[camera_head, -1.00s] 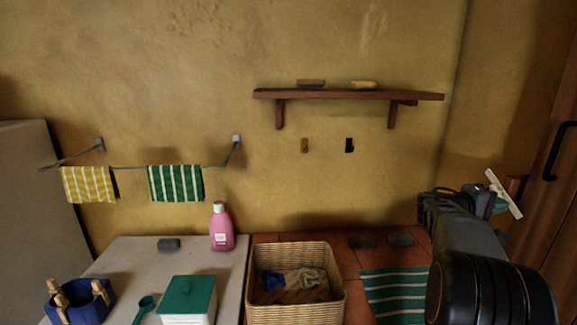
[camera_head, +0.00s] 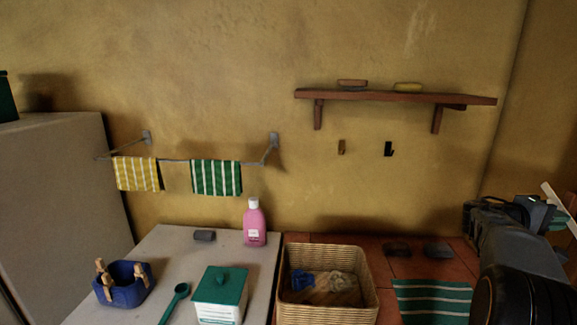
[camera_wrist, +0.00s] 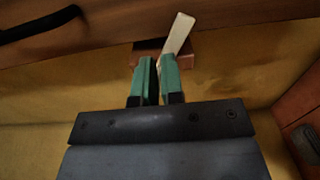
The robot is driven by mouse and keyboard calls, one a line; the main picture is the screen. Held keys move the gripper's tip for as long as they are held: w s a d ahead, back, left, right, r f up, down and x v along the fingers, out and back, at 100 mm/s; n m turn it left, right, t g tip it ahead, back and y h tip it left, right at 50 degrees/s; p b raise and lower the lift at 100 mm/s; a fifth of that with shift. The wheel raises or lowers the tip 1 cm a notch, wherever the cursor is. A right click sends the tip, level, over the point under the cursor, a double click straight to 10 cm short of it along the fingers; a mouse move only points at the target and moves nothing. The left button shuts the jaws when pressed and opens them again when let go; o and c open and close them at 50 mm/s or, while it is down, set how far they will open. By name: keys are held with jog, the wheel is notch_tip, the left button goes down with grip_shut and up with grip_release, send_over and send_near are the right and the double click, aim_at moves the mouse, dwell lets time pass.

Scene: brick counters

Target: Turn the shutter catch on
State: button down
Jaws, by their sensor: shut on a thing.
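The shutter catch shows as a flat cream lever (camera_wrist: 180,32) on a small reddish-brown block (camera_wrist: 147,47) in the wrist view. The lever slants up to the right. My gripper (camera_wrist: 159,65) has green fingers, which are closed on the lever's lower part and hide some of it. In the head view the lever (camera_head: 553,197) is a pale slanted strip at the right edge. My gripper (camera_head: 560,217) is beside it there, partly cut off by the frame and my arm.
A brown wooden panel with a dark handle (camera_wrist: 40,24) is near the gripper. The wicker basket (camera_head: 370,282), striped green cloth (camera_head: 432,300) and two dark lumps lie on the tiled counter below. A wall shelf (camera_head: 395,97) is left of the arm.

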jog(key=shift+s+d+r+b, duration=0.15)
jog(key=shift+r+b, duration=0.25)
jog(key=shift+b, duration=0.45)
jog(key=shift+r+b, duration=0.7)
jog(key=shift+b, duration=0.15)
jog(key=shift+f, duration=0.15)
jog(key=shift+s+d+b, duration=0.1)
jog(key=shift+b, duration=0.3)
jog(key=a+b, duration=0.2)
jog(key=a, duration=0.3)
jog(key=shift+a, duration=0.3)
